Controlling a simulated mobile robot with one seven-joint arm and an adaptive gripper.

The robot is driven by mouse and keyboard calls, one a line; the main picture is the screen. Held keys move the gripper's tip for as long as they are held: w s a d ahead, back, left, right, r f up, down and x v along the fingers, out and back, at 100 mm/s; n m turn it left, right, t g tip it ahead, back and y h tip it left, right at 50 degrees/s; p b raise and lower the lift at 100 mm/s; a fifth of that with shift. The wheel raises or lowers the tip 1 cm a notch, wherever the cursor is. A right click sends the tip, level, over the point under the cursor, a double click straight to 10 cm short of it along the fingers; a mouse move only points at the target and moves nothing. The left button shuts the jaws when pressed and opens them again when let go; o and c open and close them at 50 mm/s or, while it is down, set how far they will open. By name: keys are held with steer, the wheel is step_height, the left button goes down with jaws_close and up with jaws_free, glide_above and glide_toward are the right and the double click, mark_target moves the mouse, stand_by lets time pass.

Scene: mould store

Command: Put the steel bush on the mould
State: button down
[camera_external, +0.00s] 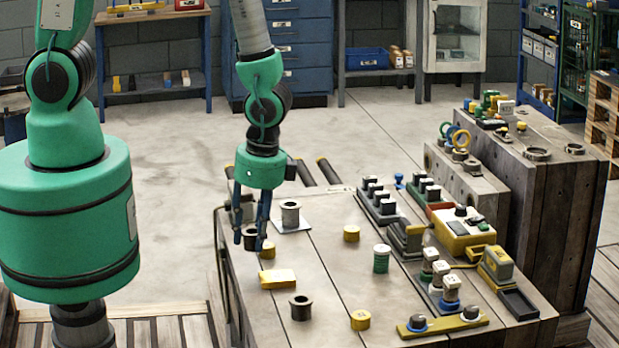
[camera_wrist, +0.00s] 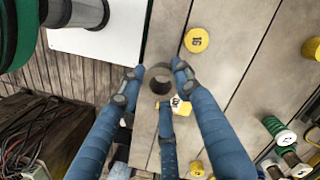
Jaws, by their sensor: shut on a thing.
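My gripper (camera_external: 250,240) points down over the left edge of the wooden table (camera_external: 325,260). Its blue fingers are shut on a dark ring-shaped bush (camera_external: 250,232). The wrist view shows the bush's round rim (camera_wrist: 157,72) between the fingertips. I cannot tell whether it touches the table. A lighter steel-grey bush (camera_external: 290,213) stands upright on a white plate (camera_external: 293,226), just right of my gripper. Another dark bush (camera_external: 301,307) stands near the front. A grey block (camera_external: 465,185) with rings on top stands at the right; I cannot tell whether it is the mould.
Yellow discs (camera_external: 351,233) and a yellow block (camera_external: 278,278) lie near the gripper. A green reel (camera_external: 381,258) stands at mid table. Racks of small cylinders (camera_external: 378,203) and a yellow box (camera_external: 463,232) crowd the right side. The table middle has clear gaps.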

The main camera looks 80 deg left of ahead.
steer(key=shift+r, duration=0.15)
steer(key=shift+r, duration=2.3)
steer(key=w+a+n, duration=0.1)
steer(key=w+a, duration=0.4)
steer(key=a, duration=0.3)
steer(key=w+a+p, duration=0.1)
steer(key=w+a, duration=0.3)
steer(key=a, duration=0.4)
steer(key=w+a+n, duration=0.1)
steer(key=w+a, duration=0.4)
steer(key=a, duration=0.3)
steer(key=s+a+p, duration=0.1)
steer(key=s+a, duration=0.2)
steer(key=a, duration=2.5)
step_height(320, 180, down, 18)
steer(key=shift+w+r+n, duration=0.15)
steer(key=shift+r+n, duration=0.05)
steer(key=shift+n, duration=0.1)
steer(key=shift+a, duration=0.1)
